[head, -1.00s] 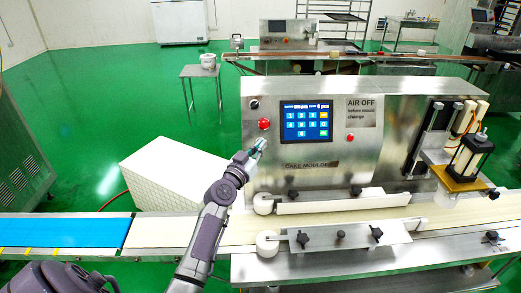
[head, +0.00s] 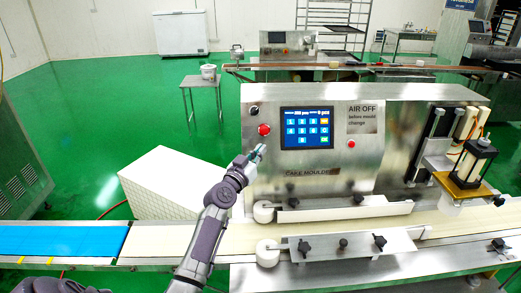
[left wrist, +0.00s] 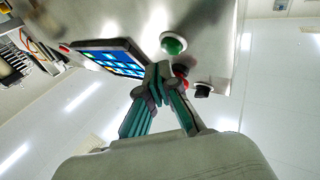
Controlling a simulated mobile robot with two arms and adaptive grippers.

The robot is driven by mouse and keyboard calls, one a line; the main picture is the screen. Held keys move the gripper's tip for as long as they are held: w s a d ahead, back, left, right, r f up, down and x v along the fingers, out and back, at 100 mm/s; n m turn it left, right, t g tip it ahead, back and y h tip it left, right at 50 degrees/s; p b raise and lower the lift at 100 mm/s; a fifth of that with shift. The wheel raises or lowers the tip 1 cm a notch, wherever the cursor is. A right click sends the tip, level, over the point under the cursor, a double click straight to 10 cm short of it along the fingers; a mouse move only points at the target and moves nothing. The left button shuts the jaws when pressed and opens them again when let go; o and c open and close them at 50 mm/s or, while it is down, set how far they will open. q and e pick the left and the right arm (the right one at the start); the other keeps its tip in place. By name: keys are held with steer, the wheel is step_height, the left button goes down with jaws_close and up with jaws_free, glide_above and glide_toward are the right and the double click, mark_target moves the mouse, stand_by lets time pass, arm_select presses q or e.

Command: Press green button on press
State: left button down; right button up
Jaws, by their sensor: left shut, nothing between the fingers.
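The press is a steel cake moulder (head: 215,128) with a blue touch screen (head: 306,128) on its front. The green button (left wrist: 173,43) shows in the left wrist view, round and in a metal ring, just beyond my fingertips. In the head view my gripper hides it. My left gripper (head: 257,152) is at the panel, below the red button (head: 264,129). In the left wrist view the left gripper (left wrist: 158,82) is shut and empty, its tips close to the green button. I cannot tell whether they touch it. My right gripper is not in view.
A black knob (head: 254,111) sits above the red button, and a second red button (head: 351,143) is right of the screen. The conveyor belt (head: 160,238) with guide rails runs in front. A white box (head: 170,185) stands behind the belt at left.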

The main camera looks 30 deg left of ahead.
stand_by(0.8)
arm_select(q)
steer(key=shift+w+a+f+b, duration=0.2)
steer(key=shift+w+a+b, duration=0.1)
steer(key=shift+b, duration=0.25)
